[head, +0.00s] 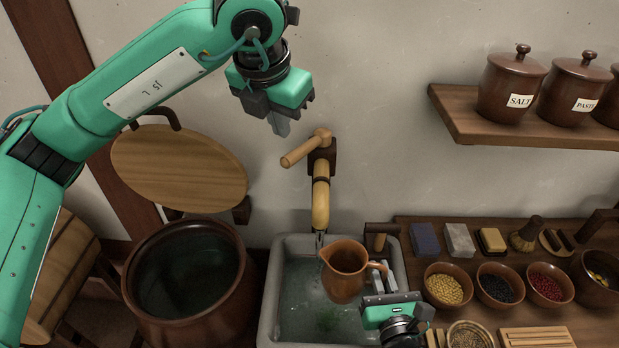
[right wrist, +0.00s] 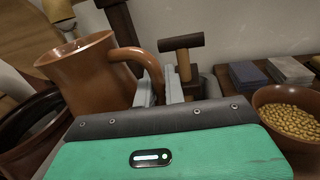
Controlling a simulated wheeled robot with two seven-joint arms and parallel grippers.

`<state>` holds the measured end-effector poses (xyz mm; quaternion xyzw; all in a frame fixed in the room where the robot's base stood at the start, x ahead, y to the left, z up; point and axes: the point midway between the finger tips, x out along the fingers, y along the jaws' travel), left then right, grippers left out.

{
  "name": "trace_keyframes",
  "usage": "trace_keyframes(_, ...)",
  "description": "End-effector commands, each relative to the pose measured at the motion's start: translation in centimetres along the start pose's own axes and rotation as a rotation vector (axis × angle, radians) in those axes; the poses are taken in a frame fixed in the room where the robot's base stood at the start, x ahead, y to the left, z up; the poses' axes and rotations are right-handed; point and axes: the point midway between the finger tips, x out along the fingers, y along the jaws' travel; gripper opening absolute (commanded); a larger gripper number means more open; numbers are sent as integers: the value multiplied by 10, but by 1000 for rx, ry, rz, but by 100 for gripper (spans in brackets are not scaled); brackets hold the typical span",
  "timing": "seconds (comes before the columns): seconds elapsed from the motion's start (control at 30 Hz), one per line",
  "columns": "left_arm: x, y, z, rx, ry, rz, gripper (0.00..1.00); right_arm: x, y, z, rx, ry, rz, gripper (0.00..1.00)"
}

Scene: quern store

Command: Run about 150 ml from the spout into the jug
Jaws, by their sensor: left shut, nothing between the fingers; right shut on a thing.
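The brown jug (head: 343,272) is upright over the grey sink, its mouth just below and right of the wooden spout (head: 320,205); it also shows in the right wrist view (right wrist: 98,80). My right gripper (head: 380,272) is shut on the jug's handle (right wrist: 146,62). A short, thin, clear streak, apparently water, hangs below the spout's end near the jug's left rim. I cannot tell whether it enters the jug, nor the level inside. The wooden tap lever (head: 305,148) sits above the spout. My left gripper (head: 281,128) is shut and empty, just above and left of the lever, apparently apart from it.
The sink (head: 283,262) holds shallow water. A round vat (head: 235,285) of dark liquid stands left, its wooden lid (head: 180,165) above it. A worktop with a yellow-grain bowl (head: 447,284) and several other bowls lies right. A shelf (head: 470,122) with jars is above.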

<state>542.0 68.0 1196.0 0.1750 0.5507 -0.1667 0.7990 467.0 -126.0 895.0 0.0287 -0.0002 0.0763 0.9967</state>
Motion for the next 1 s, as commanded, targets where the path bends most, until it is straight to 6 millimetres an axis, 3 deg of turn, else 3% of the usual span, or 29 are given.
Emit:
trace_keyframes(0.33,17,-9,25,-613,278,-97,0,0,0,2,2,-4,1,0)
trace_keyframes(0.7,16,-5,58,-1291,553,-101,0,0,0,2,2,-4,1,0)
trace_keyframes(1.0,17,-4,68,-1493,633,-90,0,0,0,2,2,-4,1,0)
